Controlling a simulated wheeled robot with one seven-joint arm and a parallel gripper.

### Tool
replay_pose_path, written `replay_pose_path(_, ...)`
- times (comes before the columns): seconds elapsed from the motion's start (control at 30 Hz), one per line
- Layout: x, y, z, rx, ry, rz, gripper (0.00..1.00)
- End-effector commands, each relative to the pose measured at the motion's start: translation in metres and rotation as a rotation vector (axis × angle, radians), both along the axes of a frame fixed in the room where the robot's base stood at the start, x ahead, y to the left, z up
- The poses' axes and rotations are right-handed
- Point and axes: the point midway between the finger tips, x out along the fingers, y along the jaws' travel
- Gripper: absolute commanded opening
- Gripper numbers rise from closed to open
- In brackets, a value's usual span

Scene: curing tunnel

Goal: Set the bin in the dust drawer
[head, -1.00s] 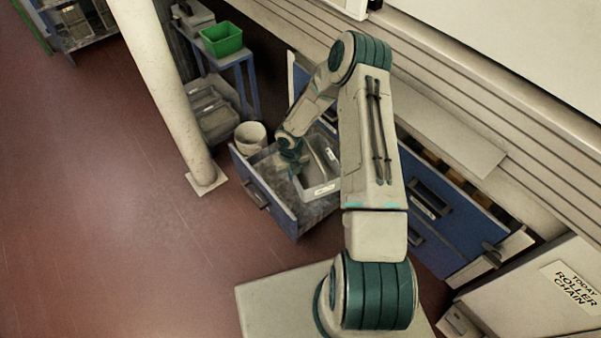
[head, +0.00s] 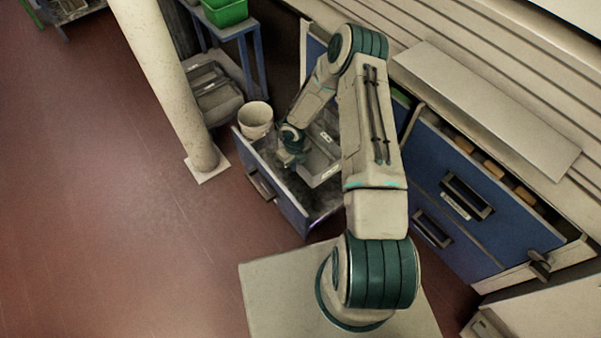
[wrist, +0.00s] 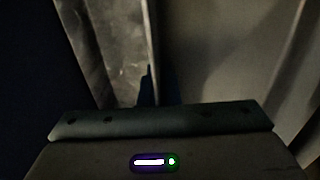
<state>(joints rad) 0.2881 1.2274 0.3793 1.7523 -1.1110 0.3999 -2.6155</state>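The dust drawer (head: 288,208) is a blue-fronted drawer pulled open, with a grey, dusty inside. The bin, a grey open box (head: 324,174) with white labels, is inside the drawer's outline at its right side. I cannot tell whether it rests on the drawer floor. My gripper (head: 291,160) is down in the drawer at the bin's left side. In the wrist view a dark finger (wrist: 147,88) is close to a pale wall edge, with mottled grey surface to its left. That view is too dark to show whether the fingers are apart or closed on the wall.
A white bucket (head: 255,120) stands just behind the drawer's left corner. A pale column (head: 180,100) rises at left. Another blue drawer (head: 470,205) stands partly open at right, with items inside. A blue stand (head: 240,35) carries a green bin (head: 225,12). Open red floor lies at left.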

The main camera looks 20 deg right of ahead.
Motion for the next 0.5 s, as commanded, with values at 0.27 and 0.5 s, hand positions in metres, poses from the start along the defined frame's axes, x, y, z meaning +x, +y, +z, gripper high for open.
replay_pose_path(0.27, 0.000, -0.001, -0.040, 0.000, 0.000, -0.002, 0.00)
replay_pose_path(0.5, 0.000, -0.002, -0.070, 0.000, 0.001, -0.004, 0.00)
